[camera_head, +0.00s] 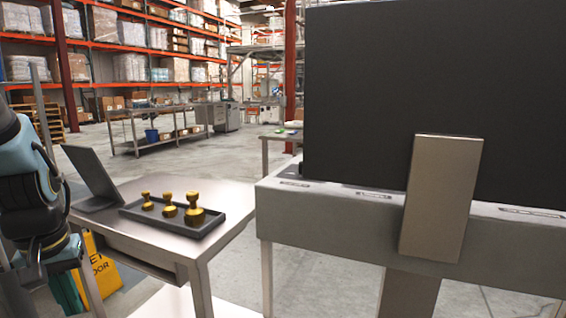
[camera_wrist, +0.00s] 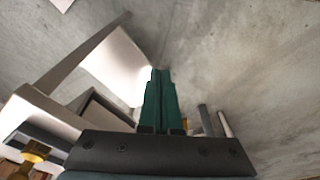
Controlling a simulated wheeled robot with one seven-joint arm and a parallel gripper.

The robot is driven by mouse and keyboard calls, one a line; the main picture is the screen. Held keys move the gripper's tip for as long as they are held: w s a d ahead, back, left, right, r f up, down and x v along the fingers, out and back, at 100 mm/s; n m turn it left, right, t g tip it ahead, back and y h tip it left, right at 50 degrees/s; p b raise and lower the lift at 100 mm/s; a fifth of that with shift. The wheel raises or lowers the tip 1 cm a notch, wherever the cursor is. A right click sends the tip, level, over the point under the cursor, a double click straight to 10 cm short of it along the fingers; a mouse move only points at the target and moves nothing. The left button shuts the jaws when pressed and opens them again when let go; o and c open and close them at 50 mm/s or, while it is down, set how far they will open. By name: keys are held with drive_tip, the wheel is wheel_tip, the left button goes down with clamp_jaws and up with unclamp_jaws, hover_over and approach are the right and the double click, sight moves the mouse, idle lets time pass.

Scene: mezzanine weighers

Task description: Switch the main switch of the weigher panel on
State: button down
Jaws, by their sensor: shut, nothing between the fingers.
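No main switch shows in either view, and I cannot pick out the weigher panel for sure. A large dark flat board (camera_head: 430,75) stands at the right of the head view, with a metal post (camera_head: 440,200) in front of it. It rises above a grey bench-like body (camera_head: 330,220), and no controls can be made out on it. My gripper (camera_wrist: 160,73) is shut and empty in the wrist view, its green fingers together over bare concrete floor. In the head view my arm is at the left edge, beside the small table and apart from the dark board.
A small metal table (camera_head: 235,205) carries a black tray (camera_head: 150,222) with three brass weights (camera_head: 194,212) and a dark laptop-like screen (camera_head: 90,175). A yellow floor sign (camera_head: 103,270) stands below. A narrow floor gap separates table and bench. Racks (camera_head: 130,45) stand far behind.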

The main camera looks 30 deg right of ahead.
drive_tip(key=shift+w+a, duration=0.1)
drive_tip(key=shift+a, duration=0.25)
